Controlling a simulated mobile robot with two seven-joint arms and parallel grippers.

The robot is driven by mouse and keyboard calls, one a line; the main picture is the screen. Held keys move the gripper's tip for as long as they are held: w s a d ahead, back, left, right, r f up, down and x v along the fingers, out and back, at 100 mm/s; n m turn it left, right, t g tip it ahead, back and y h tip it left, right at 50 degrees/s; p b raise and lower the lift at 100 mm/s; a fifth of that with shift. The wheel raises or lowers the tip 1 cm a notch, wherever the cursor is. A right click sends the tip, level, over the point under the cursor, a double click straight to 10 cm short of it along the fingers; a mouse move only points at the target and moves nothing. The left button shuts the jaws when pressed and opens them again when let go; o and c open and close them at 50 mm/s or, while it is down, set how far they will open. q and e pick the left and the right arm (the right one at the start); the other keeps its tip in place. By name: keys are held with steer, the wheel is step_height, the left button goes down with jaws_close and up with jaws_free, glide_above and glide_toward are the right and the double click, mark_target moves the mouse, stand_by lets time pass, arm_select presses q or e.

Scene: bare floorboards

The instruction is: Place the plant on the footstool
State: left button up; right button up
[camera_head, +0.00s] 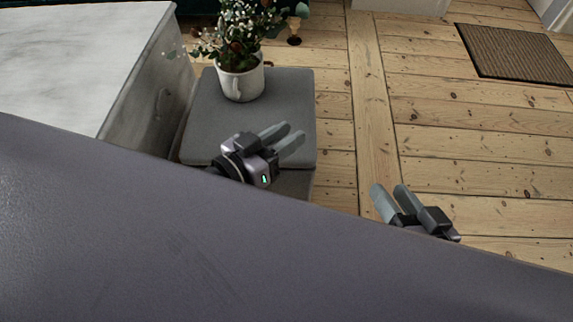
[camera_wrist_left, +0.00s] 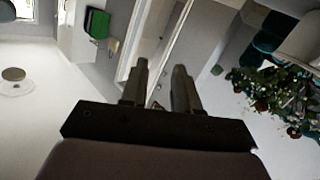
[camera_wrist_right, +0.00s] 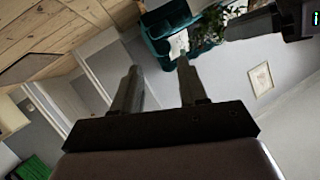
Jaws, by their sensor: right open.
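The plant (camera_head: 240,38), leafy with pale flowers, grows in a white mug-like pot (camera_head: 240,80) with a handle. The pot stands upright on the grey footstool (camera_head: 215,135), near its back edge. The leaves also show at the right of the left wrist view (camera_wrist_left: 272,98). My left gripper (camera_head: 291,134) is open and empty, in front of the pot and apart from it, over the footstool's front right part in the picture. My right gripper (camera_head: 389,190) is open and empty, right of the footstool, over the floorboards. The footstool's lower front is partly hidden.
A pale-topped cabinet (camera_head: 75,55) stands close left of the footstool. A small wooden goblet-like object (camera_head: 294,30) is behind it. A brown doormat (camera_head: 515,53) lies at the back right. My own grey body fills the foreground.

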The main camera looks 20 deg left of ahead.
arm_select(q)
steer(key=s+d+n+g, duration=0.1)
steer(key=s+d+g, duration=0.1)
steer(key=s, duration=0.4)
steer(key=shift+d+f+g, duration=0.15)
steer(key=shift+f+g, duration=0.15)
steer(key=shift+f, duration=0.1)
steer(key=shift+w, duration=0.1)
arm_select(e)
steer(key=shift+s, duration=0.1)
